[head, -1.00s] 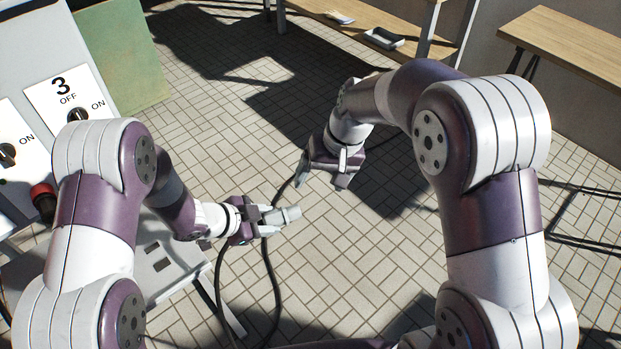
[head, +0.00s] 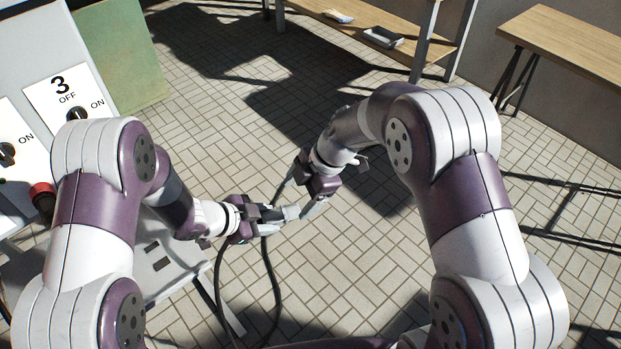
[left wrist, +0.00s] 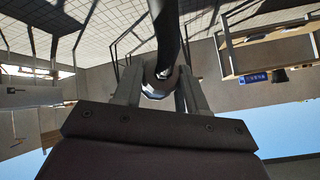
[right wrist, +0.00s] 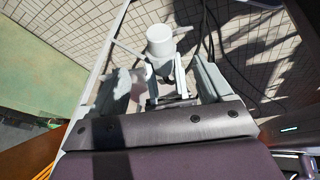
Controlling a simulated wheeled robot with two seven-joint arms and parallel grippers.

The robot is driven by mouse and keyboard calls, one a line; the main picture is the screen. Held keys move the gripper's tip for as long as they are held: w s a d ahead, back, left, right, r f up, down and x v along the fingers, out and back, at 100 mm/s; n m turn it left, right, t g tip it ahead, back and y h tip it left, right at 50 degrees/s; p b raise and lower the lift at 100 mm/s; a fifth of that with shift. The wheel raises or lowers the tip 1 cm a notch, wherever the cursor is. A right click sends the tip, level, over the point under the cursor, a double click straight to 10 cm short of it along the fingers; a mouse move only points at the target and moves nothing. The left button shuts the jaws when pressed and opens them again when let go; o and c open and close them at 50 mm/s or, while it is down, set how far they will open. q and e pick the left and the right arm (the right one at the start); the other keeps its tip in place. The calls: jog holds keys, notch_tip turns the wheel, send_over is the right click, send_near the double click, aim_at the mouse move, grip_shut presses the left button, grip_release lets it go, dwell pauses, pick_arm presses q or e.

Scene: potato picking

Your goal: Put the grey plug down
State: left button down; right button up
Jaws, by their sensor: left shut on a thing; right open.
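The grey plug (head: 291,212) is in my left gripper (head: 272,214), which is shut on it above the floor in the head view. In the left wrist view, the plug's rounded end (left wrist: 158,88) sits between the fingers, with a dark cable (left wrist: 166,35) running up from it. My right gripper (head: 304,202) is open right beside the plug. In the right wrist view, the plug's pale round end (right wrist: 160,40) lies between and beyond the open fingers (right wrist: 165,85). I cannot tell whether they touch it.
Black cable (head: 272,280) hangs below my left gripper. A grey panel with switches (head: 78,112) and a red knob (head: 42,190) stands at left. A wooden bench with a grey tray (head: 384,37) is at the back. The tiled floor between is mostly clear.

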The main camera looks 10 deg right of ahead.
aim_at(288, 209)
jog(key=x, duration=0.6)
jog(key=c, duration=1.2)
pick_arm(q)
jog(key=c, duration=0.5)
grip_release()
jog(key=shift+c, duration=0.2)
pick_arm(e)
jog(key=shift+c, duration=0.6)
